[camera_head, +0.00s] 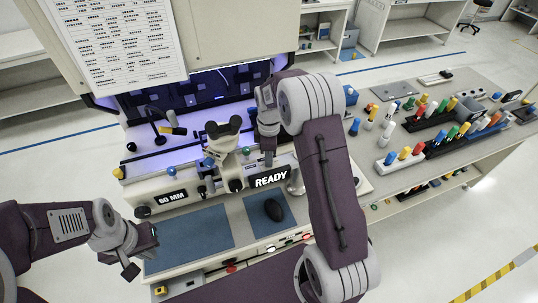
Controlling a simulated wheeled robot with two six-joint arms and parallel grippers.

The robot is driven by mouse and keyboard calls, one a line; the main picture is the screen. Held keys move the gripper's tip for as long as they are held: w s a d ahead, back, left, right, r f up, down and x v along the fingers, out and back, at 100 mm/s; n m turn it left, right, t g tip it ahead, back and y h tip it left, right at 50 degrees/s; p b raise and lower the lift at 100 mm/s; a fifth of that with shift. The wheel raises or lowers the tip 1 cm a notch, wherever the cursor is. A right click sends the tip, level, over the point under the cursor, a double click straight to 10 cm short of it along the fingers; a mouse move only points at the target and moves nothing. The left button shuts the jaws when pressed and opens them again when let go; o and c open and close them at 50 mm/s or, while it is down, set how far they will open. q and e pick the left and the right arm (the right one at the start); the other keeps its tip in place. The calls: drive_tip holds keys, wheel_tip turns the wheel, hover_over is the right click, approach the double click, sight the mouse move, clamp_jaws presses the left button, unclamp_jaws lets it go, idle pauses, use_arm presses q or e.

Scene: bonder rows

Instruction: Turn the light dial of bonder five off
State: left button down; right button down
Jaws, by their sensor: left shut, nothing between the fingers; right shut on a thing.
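The bonder (168,190) stands in front of me with a lit purple-blue work area, a "60 MM" display (171,198) and a "READY" display (271,177). Black knobs show on its front, one at the left end (142,212) and one left of "READY" (236,186). My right gripper (268,160) points down at the bonder just above the "READY" display and is shut on a small part, taken to be the light dial, which the fingers hide. My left gripper (141,260) is shut and empty, low at the left by the blue mat. I cannot read a bonder number or the dial's setting.
A microscope head (222,142) stands close left of my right gripper. A black mouse (274,209) lies on a blue mat (255,222). A paper chart (115,40) hangs above left. A bench with colored bottles (404,154) is at the right.

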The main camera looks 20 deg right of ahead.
drive_tip(key=shift+w+r+n+p, duration=0.15)
drive_tip(key=shift+n+p, duration=0.15)
drive_tip(key=shift+n, duration=1.8)
drive_tip(key=c, duration=1.2)
unclamp_jaws()
drive_tip(key=shift+o, duration=0.2)
wheel_tip(320, 180, up, 9)
drive_tip(key=b, duration=0.2)
